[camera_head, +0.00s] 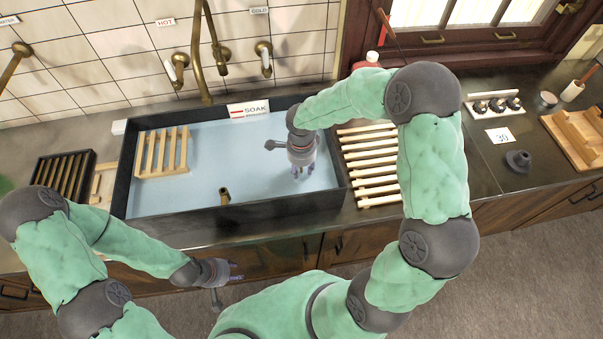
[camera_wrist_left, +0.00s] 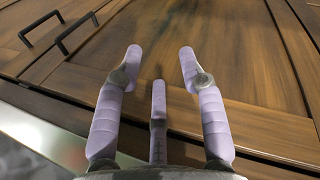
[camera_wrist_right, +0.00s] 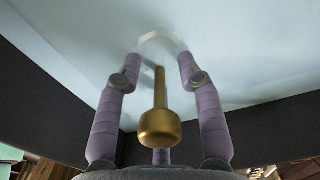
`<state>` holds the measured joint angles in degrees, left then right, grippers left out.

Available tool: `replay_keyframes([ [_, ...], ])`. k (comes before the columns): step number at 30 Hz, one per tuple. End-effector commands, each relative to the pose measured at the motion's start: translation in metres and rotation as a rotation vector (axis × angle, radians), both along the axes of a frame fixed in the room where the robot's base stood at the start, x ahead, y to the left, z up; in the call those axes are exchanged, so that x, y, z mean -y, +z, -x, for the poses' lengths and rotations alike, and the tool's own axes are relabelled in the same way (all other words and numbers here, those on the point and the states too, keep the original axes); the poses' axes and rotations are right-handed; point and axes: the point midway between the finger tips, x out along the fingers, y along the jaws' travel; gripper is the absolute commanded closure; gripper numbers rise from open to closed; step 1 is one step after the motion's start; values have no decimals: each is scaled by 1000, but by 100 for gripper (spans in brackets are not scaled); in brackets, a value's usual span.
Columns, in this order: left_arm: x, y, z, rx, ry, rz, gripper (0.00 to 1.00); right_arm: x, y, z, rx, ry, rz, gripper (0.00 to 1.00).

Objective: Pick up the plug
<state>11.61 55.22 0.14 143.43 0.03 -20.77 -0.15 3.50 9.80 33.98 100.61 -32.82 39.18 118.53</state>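The plug appears to be the brass knob on a thin stem (camera_wrist_right: 160,126) in the right wrist view. A pale ring or disc (camera_wrist_right: 160,40) shows at the stem's far end, against the basin floor. My right gripper (camera_head: 299,172) is down inside the soak basin (camera_head: 240,208). Its fingers stand apart on either side of the stem, and I see no clear grip on it. In the head view the gripper hides this knob. My left gripper (camera_wrist_left: 160,62) is open and empty in front of the wooden cabinet doors; it also shows in the head view (camera_head: 234,272).
A wooden rack (camera_head: 162,152) sits at the basin's left end, with a short brass pipe (camera_head: 224,195) near its front wall. A slatted rack (camera_head: 368,170) is right of the basin. A dark knobbed piece (camera_head: 517,160) lies on the right counter. Brass taps (camera_head: 205,60) rise behind.

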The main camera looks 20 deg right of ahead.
Motion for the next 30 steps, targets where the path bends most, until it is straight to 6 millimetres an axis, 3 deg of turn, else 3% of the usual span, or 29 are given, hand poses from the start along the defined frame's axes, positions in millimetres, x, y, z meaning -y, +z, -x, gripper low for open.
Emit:
replay_keyframes([
  [3, 0, -2, 0, 0, 0, 0, 60, 0, -9, 0, 0, -2, 0, 63],
  [9, 0, -1, 0, 0, 0, 0, 60, 0, -9, 0, 1, -2, 0, 66],
  [13, 0, -1, 0, 0, 0, 0, 60, 0, -9, 0, 1, -1, 0, 100],
  [25, 0, -1, 0, 0, 0, 0, 60, 0, -6, -1, 3, -2, 0, 100],
  [30, 0, 2, 0, 0, 0, 0, 60, 0, 12, -2, 7, 0, 1, 100],
])
